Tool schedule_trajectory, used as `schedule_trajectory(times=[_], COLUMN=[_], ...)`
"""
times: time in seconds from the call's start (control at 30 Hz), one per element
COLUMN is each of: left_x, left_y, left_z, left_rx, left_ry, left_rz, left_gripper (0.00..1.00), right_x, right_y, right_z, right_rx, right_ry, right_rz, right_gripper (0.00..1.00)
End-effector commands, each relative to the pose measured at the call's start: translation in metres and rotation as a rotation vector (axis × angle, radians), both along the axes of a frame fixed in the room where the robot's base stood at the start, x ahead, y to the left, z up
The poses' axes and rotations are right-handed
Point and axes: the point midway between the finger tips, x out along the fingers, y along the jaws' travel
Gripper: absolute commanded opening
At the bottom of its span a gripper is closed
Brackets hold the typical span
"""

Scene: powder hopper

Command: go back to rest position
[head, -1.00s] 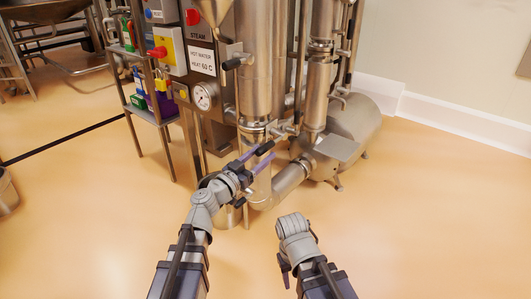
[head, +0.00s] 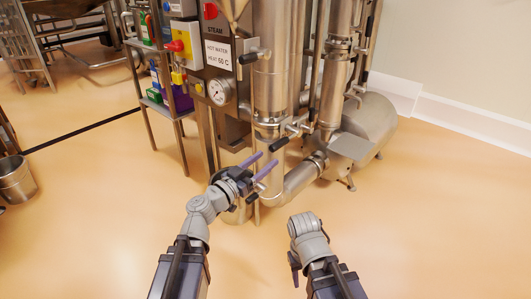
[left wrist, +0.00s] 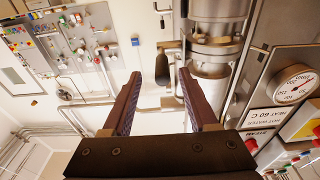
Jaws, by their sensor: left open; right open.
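My left gripper (head: 269,160) is in front of the lower part of the steel column. Its two purple fingers are apart and nothing is between them. In the left wrist view the open fingers (left wrist: 160,78) point toward a black-handled lever (left wrist: 167,46) beside the steel pipework. In the head view a black valve handle (head: 279,143) is just above the fingertips, with no clear contact. My right arm is folded at the lower middle. Only a small dark part of the right gripper (head: 293,262) shows beside its wrist, with nothing seen in it.
The steel column (head: 270,80), bent pipe (head: 300,182) and horizontal tank (head: 372,125) stand ahead. A control panel with a gauge (head: 220,91) and a shelf rack (head: 165,112) are to the left. A bucket (head: 16,182) stands at far left. The floor (head: 430,220) at right is clear.

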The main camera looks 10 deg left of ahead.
Motion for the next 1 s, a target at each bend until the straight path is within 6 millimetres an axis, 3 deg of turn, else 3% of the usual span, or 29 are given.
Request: schedule_trajectory(times=[0.17, 0.3, 0.43, 0.6, 0.7, 1.0], left_x=[-0.009, -0.029, -0.054, -0.088, -0.104, -0.141], left_y=[-0.021, -0.042, -0.043, -0.013, 0.011, 0.085], left_z=[-0.024, -0.076, -0.132, -0.195, -0.218, -0.244], left_rx=[0.043, 0.129, 0.227, 0.355, 0.412, 0.510], left_ry=[0.108, 0.351, 0.646, 1.041, 1.220, 1.544], left_rz=[-0.092, -0.205, -0.233, -0.114, 0.009, 0.455], left_gripper=[0.59, 0.59, 0.59, 0.59, 0.59, 0.59], right_x=[0.000, 0.000, 0.000, 0.000, 0.000, 0.000], right_y=[0.000, 0.000, 0.000, 0.000, 0.000, 0.000], right_z=[0.000, 0.000, 0.000, 0.000, 0.000, 0.000], right_rx=[0.000, 0.000, 0.000, 0.000, 0.000, 0.000], right_ry=[0.000, 0.000, 0.000, 0.000, 0.000, 0.000], right_rz=[0.000, 0.000, 0.000, 0.000, 0.000, 0.000], right_gripper=[0.50, 0.50, 0.50, 0.50, 0.50, 0.50])
